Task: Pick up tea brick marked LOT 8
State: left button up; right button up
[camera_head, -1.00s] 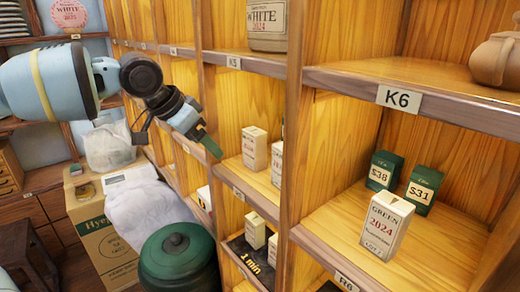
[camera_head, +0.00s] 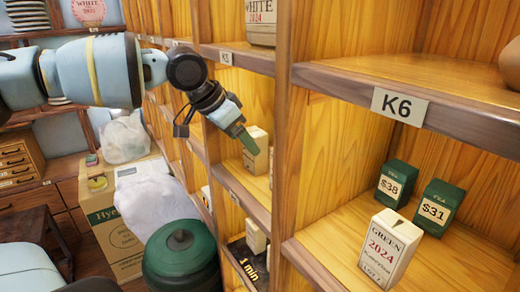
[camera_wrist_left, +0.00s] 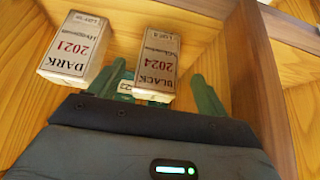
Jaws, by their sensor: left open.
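In the left wrist view, a pale tea brick box marked BLACK 2024 (camera_wrist_left: 160,62) appears upside down, its front between the green fingertips of my left gripper (camera_wrist_left: 158,92). Its lot number is too small to read surely. Another box marked DARK 2021 (camera_wrist_left: 74,50) stands beside it, outside the fingers. In the head view, my left gripper (camera_head: 243,138) reaches into the cubby under the K5 label, its fingertips overlapping a pale box (camera_head: 260,158). The gripper is open. I cannot tell whether a finger touches a box. My right gripper is not in view.
A wooden divider (camera_head: 284,130) stands right of the cubby. The right cubby holds a GREEN 2024 box (camera_head: 390,247) and green boxes priced $38 (camera_head: 396,182) and $31 (camera_head: 438,207). A green lidded jar (camera_head: 181,262) stands below left.

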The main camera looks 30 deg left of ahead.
aim_at(251, 172)
pick_arm(q)
jog(key=shift+d+x, duration=0.2)
jog(key=shift+x, duration=2)
jog(key=shift+w+f, duration=0.15)
jog(key=shift+f, duration=0.1)
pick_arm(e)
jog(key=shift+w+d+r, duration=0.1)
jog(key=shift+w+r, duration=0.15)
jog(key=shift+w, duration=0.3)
pick_arm(q)
jog(key=c, duration=1.1)
jog(key=shift+c, duration=0.2)
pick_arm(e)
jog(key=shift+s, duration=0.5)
pick_arm(q)
jog(key=shift+d+r, duration=0.1)
jog(key=shift+r, duration=0.1)
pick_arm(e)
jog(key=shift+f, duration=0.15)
